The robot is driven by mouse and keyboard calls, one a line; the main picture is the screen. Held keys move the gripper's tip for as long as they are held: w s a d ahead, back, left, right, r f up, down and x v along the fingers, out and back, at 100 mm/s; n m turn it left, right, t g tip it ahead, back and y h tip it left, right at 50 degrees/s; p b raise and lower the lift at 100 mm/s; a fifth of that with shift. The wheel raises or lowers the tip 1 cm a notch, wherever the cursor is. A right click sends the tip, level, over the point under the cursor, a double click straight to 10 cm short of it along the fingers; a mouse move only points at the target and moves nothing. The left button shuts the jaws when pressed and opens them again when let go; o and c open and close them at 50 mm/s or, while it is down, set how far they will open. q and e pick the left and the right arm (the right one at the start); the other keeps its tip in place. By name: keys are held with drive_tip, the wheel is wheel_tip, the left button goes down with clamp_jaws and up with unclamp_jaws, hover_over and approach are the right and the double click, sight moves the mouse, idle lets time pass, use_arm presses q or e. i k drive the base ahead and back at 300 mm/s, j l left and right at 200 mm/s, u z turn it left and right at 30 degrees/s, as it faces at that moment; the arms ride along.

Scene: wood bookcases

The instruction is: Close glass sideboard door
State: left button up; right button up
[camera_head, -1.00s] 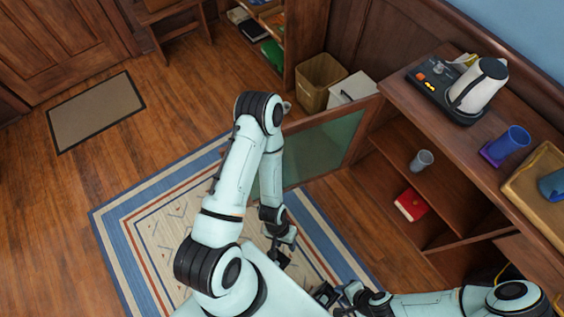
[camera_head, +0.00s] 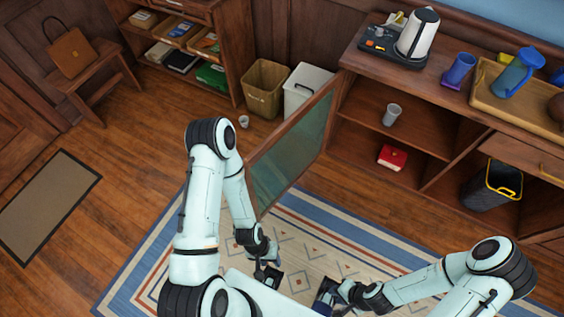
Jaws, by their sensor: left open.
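The glass door (camera_head: 292,153) of the wooden sideboard (camera_head: 408,103) stands wide open, swung out into the room from the sideboard's left end. It has a wood frame and a greenish pane. The open compartment shows a grey cup (camera_head: 392,115) on its upper shelf and a red book (camera_head: 392,157) below. My left gripper (camera_head: 267,277) is low over the rug, open and empty, apart from the door.
A kettle (camera_head: 417,34) on a black base, a blue cup (camera_head: 459,70) and a wooden tray (camera_head: 490,95) stand on the sideboard top. A brown bin (camera_head: 265,88) and a white bin (camera_head: 305,86) are behind the door. The patterned rug (camera_head: 330,235) in front is clear.

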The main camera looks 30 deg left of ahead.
sight(277, 170)
drive_tip(key=k+j+z, duration=0.2)
drive_tip(key=j, duration=0.3)
drive_tip(key=k+j+z, duration=0.2)
drive_tip(key=k+j, duration=0.15)
drive_tip(key=j+z, duration=0.15)
drive_tip(key=j, duration=0.25)
drive_tip(key=k+j+z, duration=0.1)
drive_tip(key=j, duration=0.25)
drive_tip(key=k+j+z, duration=0.15)
drive_tip(key=j, duration=0.2)
drive_tip(key=i+j+z, duration=0.1)
drive_tip(key=j, duration=0.45)
drive_tip(key=i+j+z, duration=0.15)
drive_tip(key=j, duration=0.35)
drive_tip(key=j+z, duration=0.25)
drive_tip(key=i+j+z, duration=0.2)
drive_tip(key=j, duration=0.15)
drive_tip(key=k+l, duration=0.05)
drive_tip(key=k, duration=0.05)
